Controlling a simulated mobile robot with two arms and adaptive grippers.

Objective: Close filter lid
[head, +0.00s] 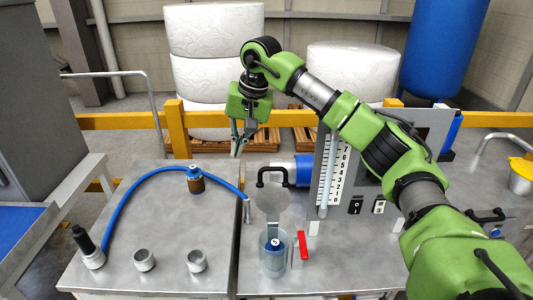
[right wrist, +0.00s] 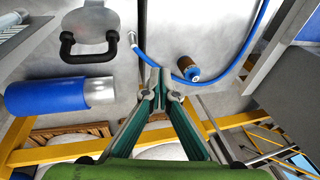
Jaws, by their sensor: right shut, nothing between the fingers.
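The filter housing (head: 273,262) is a clear cylinder on the bench with a blue filter (head: 275,244) inside. Its round grey lid (head: 272,200) stands open, raised above the back of the housing, with a black handle (head: 272,170) at its top. The lid (right wrist: 88,20) and its handle (right wrist: 90,48) also show at the upper left of the right wrist view. My right gripper (head: 237,148) is shut and empty, apart from the handle, to its upper left near the bench's far edge. Its fingertips (right wrist: 161,76) meet in the wrist view. My left gripper is not in view.
A red valve lever (head: 302,245) is right of the housing. A blue cylinder (head: 303,169) lies behind the lid, beside a scale panel (head: 330,180). A blue hose (head: 135,190), a brown-and-blue filter (head: 195,180) and two metal cups (head: 197,261) are left. A yellow rail (head: 300,117) runs behind.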

